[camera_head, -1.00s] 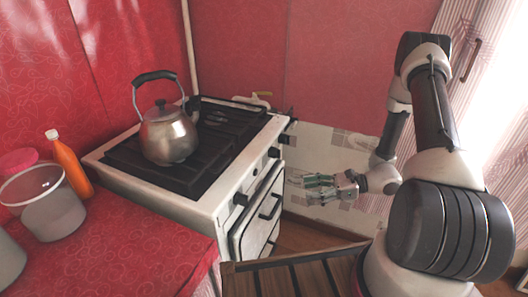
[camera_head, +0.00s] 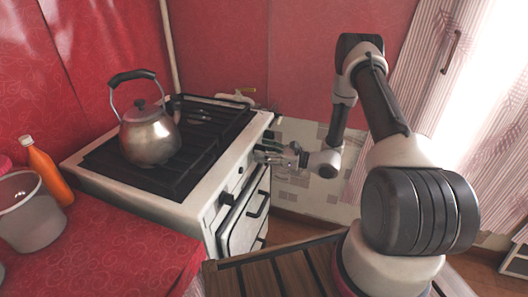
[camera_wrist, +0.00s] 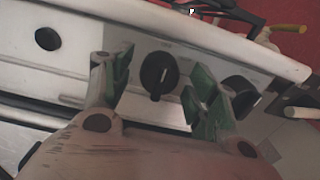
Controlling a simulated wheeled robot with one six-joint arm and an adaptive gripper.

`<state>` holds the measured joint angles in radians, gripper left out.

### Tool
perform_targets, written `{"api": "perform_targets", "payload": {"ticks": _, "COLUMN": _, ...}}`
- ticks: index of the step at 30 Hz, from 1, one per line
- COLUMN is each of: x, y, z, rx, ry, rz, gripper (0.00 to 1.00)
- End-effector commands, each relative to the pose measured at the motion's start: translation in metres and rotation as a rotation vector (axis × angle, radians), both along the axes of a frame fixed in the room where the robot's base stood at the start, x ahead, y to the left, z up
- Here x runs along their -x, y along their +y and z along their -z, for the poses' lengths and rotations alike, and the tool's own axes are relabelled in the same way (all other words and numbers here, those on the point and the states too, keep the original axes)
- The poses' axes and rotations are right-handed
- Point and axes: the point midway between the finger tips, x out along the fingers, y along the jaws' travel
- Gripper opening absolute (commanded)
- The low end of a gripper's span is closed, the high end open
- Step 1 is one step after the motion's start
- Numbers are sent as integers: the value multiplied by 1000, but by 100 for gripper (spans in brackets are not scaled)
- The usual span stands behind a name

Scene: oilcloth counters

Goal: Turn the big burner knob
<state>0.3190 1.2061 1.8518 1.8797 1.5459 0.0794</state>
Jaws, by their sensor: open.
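The white stove (camera_head: 190,208) has a row of dark knobs on its front panel. In the wrist view, one round black knob (camera_wrist: 159,75) with a raised grip bar sits between the fingers of my gripper (camera_wrist: 162,84). The fingers, with green pads, are open to either side of it; I cannot tell whether they touch it. A second black knob (camera_wrist: 240,92) is partly hidden behind the right finger. In the head view my gripper (camera_head: 278,155) is at the far end of the panel, hiding part of it. Which knob is the big burner's is not marked.
A metal kettle (camera_head: 150,137) stands on the black grate (camera_head: 200,165). The oven door handle (camera_head: 257,203) juts out below the knobs. An orange bottle (camera_head: 48,172) and a grey bucket (camera_head: 32,220) stand on the red counter (camera_head: 120,255). A pipe with a yellow handle (camera_wrist: 288,29) is behind the stove's corner.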

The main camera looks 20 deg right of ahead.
Motion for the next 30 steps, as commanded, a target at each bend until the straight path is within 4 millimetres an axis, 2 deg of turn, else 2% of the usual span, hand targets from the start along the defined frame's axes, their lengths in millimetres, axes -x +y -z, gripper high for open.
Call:
{"api": "perform_targets", "payload": {"ticks": 7, "x": 0, "y": 1, "z": 0, "rx": 0, "ry": 0, "rz": 0, "gripper": 57}}
{"api": "perform_targets", "payload": {"ticks": 12, "x": 0, "y": 1, "z": 0, "rx": 1, "ry": 1, "rz": 0, "gripper": 26}}
{"api": "perform_targets", "payload": {"ticks": 15, "x": 0, "y": 1, "z": 0, "rx": 1, "ry": 1, "rz": 0, "gripper": 12}}
{"api": "perform_targets", "payload": {"ticks": 19, "x": 0, "y": 1, "z": 0, "rx": -9, "ry": 14, "rz": 0, "gripper": 12}}
{"api": "perform_targets", "payload": {"ticks": 30, "x": 0, "y": 0, "z": 0, "rx": -155, "ry": 215, "rz": 0, "gripper": 12}}
